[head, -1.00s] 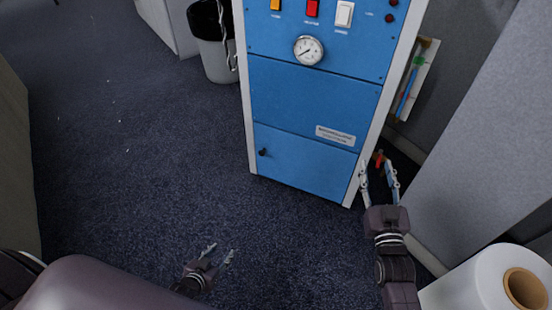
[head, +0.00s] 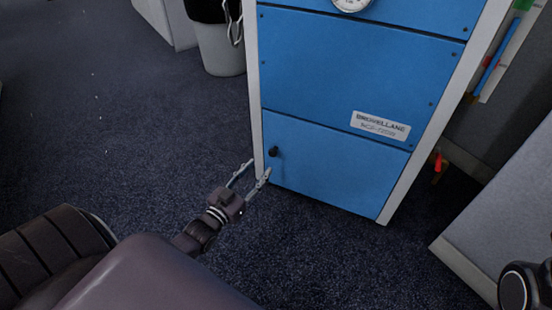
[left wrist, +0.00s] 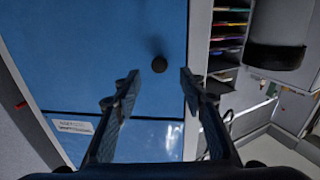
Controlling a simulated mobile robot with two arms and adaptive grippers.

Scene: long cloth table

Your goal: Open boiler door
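The boiler (head: 360,65) is a tall blue cabinet with a pale frame. Its boiler door (head: 335,165) is the bottom blue panel and looks closed. A small black knob (head: 273,151) sits near the door's upper left corner. My left gripper (head: 253,170) is open and empty, just below and left of the knob in the head view. In the left wrist view the knob (left wrist: 159,65) shows between and slightly beyond the two open fingertips (left wrist: 158,76), with no visible contact. My right gripper is not in view; a dark piece of my right arm shows at the lower right.
A bin (head: 219,45) stands behind the boiler at the left. A grey partition (head: 505,190) stands at the right, with a red-handled fitting (head: 438,162) on the floor side near the boiler. Dark carpet (head: 130,150) is clear to the left.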

